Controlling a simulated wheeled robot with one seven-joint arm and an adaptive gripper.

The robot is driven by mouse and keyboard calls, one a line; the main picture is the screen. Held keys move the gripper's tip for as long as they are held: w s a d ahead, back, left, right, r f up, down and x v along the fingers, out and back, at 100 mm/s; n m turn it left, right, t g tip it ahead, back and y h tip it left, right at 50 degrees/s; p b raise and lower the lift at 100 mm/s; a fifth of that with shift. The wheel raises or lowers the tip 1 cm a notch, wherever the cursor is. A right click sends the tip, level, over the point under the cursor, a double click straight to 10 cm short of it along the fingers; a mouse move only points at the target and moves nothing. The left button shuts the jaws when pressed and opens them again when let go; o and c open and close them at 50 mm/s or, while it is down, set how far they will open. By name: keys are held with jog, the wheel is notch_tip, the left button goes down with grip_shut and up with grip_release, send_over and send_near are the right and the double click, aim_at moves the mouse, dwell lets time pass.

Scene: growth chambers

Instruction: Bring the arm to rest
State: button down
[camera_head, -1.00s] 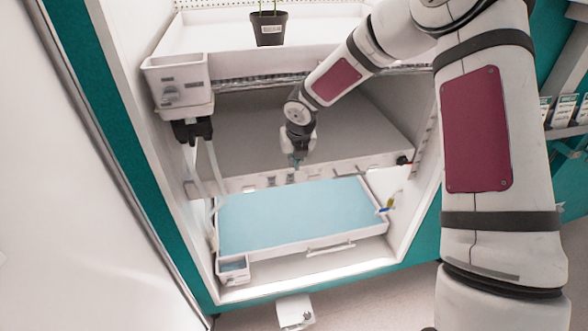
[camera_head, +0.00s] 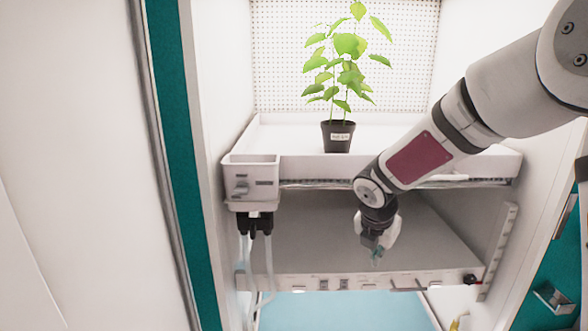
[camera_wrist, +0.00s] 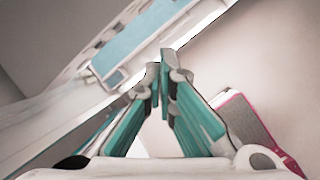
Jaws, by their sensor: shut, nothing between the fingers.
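My arm reaches in from the upper right of the head view across the open growth chamber. My gripper (camera_head: 376,257) hangs in front of the chamber, below the upper tray and near the middle shelf. In the wrist view my gripper (camera_wrist: 162,70) shows its two teal fingers drawn together at the tips, with nothing between them. The fingertips are small and partly dark in the head view.
A potted plant (camera_head: 338,137) stands on the white upper tray (camera_head: 290,140). A white box (camera_head: 250,172) with hanging tubes is at the tray's left corner. A blue-floored lower tray (camera_head: 340,310) lies beneath. The chamber's teal frame (camera_head: 172,120) rises at the left.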

jog(key=s+d+r+m+h, duration=0.1)
jog(key=s+r+m, duration=0.55)
jog(key=s, duration=0.25)
jog(key=s+d+r+m, duration=0.2)
jog(key=s+r+m, duration=0.4)
jog(key=s+m, duration=0.2)
jog(key=s+a+m+y, duration=0.3)
jog(key=s+m, duration=1)
jog(key=s, duration=0.2)
jog(key=shift+s+a+r, duration=0.2)
jog(key=shift+s+r, duration=0.15)
jog(key=shift+r, duration=0.1)
jog(key=shift+m, duration=0.25)
